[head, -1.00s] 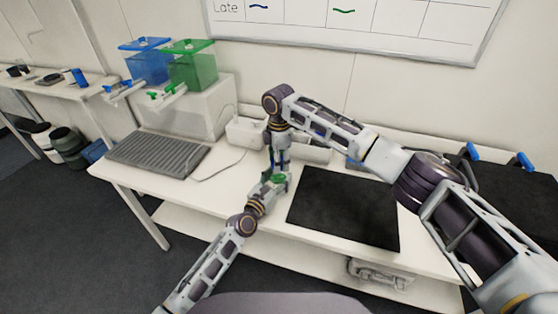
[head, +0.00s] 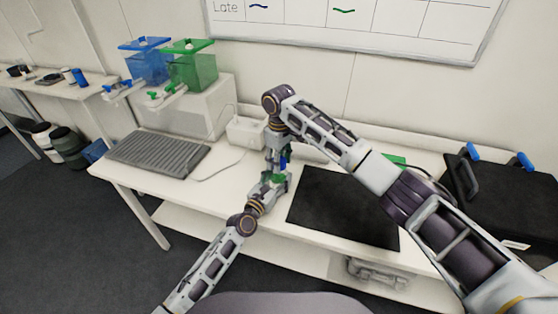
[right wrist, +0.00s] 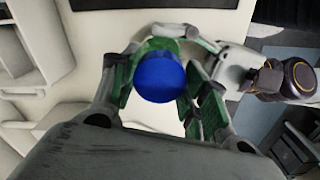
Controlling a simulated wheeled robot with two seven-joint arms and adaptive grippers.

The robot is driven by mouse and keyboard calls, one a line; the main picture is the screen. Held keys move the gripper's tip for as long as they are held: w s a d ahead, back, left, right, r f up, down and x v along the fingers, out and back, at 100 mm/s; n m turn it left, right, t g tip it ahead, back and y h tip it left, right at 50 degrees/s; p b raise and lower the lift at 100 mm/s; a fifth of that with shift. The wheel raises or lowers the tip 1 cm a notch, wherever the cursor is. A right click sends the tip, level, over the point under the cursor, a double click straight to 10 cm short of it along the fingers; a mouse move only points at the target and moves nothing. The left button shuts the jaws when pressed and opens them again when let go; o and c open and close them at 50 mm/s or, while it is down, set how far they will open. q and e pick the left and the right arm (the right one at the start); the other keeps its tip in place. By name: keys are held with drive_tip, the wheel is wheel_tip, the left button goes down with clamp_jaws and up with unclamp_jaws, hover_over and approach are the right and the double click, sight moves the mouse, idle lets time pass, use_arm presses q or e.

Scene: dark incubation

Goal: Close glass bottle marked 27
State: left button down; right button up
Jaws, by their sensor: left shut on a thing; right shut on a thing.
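A round blue cap (right wrist: 160,78) sits between the fingers of my right gripper (right wrist: 158,92) in the right wrist view. In the head view the cap (head: 283,162) is a small blue patch under my right gripper (head: 280,160), which points down and is shut on it. My left gripper (head: 275,181) is just below, shut on what seems to be the glass bottle. The bottle is mostly hidden by fingers and cap, and green parts there may be finger pads. The mark 27 cannot be read. I cannot tell whether cap and bottle touch.
A black mat (head: 345,208) lies right of the grippers. A grey ridged tray (head: 158,155) is on the left. Blue (head: 146,65) and green (head: 193,66) tanks stand on a white box (head: 205,105). A black case (head: 500,190) with blue handles is at far right.

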drive_tip(key=m, duration=0.5)
drive_tip(key=shift+s+a, duration=0.1)
drive_tip(key=shift+a, duration=0.05)
drive_tip(key=o, duration=1.1)
drive_tip(key=shift+r, duration=2.25)
drive_tip(key=shift+c, duration=0.2)
